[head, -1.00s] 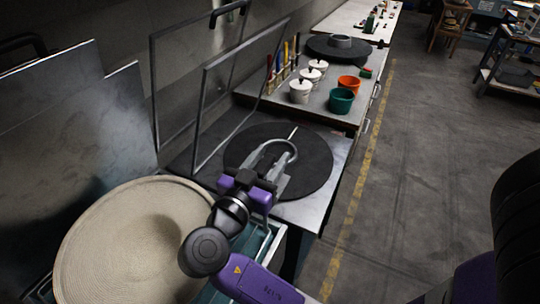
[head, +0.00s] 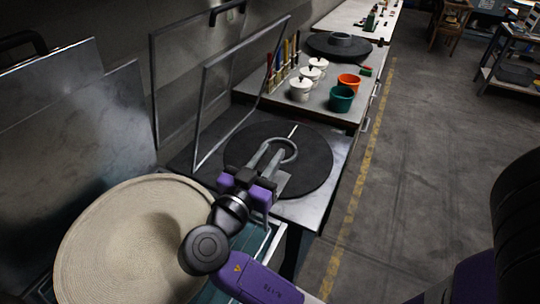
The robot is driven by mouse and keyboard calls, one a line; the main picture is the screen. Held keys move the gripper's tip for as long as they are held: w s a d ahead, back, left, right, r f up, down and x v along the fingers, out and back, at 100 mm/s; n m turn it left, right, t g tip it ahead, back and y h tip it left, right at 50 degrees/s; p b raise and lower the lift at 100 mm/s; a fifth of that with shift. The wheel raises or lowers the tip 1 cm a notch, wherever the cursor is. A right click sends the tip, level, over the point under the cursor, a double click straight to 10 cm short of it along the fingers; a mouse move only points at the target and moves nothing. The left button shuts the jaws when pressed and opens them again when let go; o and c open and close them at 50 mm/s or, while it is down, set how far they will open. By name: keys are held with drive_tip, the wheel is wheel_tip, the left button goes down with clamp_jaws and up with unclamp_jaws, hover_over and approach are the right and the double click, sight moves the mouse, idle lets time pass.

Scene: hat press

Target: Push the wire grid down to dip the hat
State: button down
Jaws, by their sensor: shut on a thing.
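The hat (head: 125,245) is a wide, beige woven disc at lower left, tilted over a teal basin (head: 248,262). My gripper (head: 266,165) is to the right of the hat, above the edge of a metal table. It is shut on a grey metal loop handle (head: 292,146), whose curved end shows past the fingers. Whether this handle belongs to the wire grid cannot be told. No wire mesh is clearly visible; the hat and my arm hide much of the basin. A thin rectangular metal frame (head: 200,105) stands upright behind.
A dark round plate (head: 318,165) lies on the metal table under my gripper. Large metal sheets (head: 60,130) stand behind the hat. White pots (head: 300,90), an orange bowl (head: 349,82) and a green bowl (head: 341,99) stand farther back.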

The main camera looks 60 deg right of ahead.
drive_tip(key=shift+f, duration=0.1)
idle(0.8)
wheel_tip(320, 180, down, 18)
drive_tip(key=b, duration=1.8)
drive_tip(key=c, duration=1.2)
unclamp_jaws()
drive_tip(key=shift+c, duration=0.2)
drive_tip(key=shift+a, duration=0.15)
drive_tip(key=shift+s+a+b, duration=0.15)
drive_tip(key=shift+a+b, duration=0.25)
drive_tip(key=shift+a, duration=3.4)
